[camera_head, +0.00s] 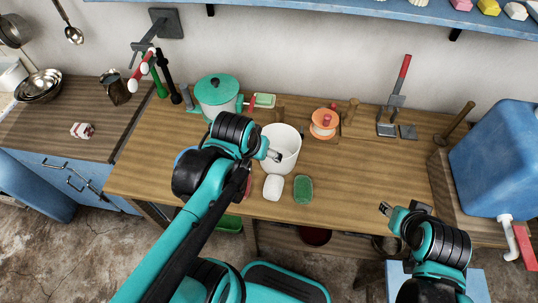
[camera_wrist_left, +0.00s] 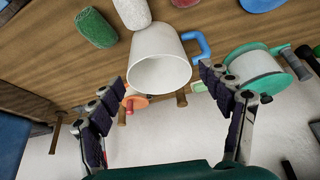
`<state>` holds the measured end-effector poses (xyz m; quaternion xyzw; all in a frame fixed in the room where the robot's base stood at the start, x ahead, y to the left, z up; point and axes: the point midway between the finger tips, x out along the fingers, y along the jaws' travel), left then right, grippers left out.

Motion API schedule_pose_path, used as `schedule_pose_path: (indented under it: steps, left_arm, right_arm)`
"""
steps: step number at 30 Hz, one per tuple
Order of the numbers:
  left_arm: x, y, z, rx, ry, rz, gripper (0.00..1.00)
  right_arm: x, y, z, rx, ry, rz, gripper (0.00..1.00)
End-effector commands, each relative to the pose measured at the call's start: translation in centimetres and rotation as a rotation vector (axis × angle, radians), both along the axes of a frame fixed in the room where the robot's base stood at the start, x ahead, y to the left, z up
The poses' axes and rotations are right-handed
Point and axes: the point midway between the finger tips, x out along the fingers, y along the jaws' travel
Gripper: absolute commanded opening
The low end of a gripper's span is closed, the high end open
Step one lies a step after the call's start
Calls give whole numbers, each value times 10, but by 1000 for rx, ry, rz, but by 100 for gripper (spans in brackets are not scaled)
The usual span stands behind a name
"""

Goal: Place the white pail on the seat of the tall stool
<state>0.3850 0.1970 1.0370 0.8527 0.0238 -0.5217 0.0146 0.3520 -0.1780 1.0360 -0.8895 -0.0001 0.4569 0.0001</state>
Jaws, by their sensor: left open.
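The white pail (camera_head: 285,147) stands on the wooden counter, partly hidden by my left gripper in the head view. In the left wrist view the pail (camera_wrist_left: 160,52) lies ahead between the fingers, its open mouth facing the camera, with a blue loop at its side. My left gripper (camera_wrist_left: 165,112) is open and empty, with the pail beyond its fingertips; it also shows in the head view (camera_head: 268,154). My right gripper (camera_head: 402,209) is over the counter's front edge at right; its jaw state is unclear. A blue flat surface (camera_head: 478,286) below it may be the stool seat.
A white block (camera_head: 272,188) and a green block (camera_head: 303,190) lie just in front of the pail. A teal pot (camera_head: 217,95) stands behind left, an orange-topped item (camera_head: 324,123) behind right. A blue container (camera_head: 495,160) is at far right. The right counter is fairly clear.

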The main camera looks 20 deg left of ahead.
Motion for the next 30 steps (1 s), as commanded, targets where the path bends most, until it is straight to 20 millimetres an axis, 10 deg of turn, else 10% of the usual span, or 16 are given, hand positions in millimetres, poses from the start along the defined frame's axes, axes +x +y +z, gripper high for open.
schedule_pose_path:
  steps: [13, 30]
  left_arm:
    - [86, 67, -72, -47, 365, 140, 78]
    - [102, 87, -136, -69, 468, 175, 78]
  right_arm:
    - [0, 0, -10, 0, 0, 0, 40]
    - [0, 0, -24, 0, 0, 0, 40]
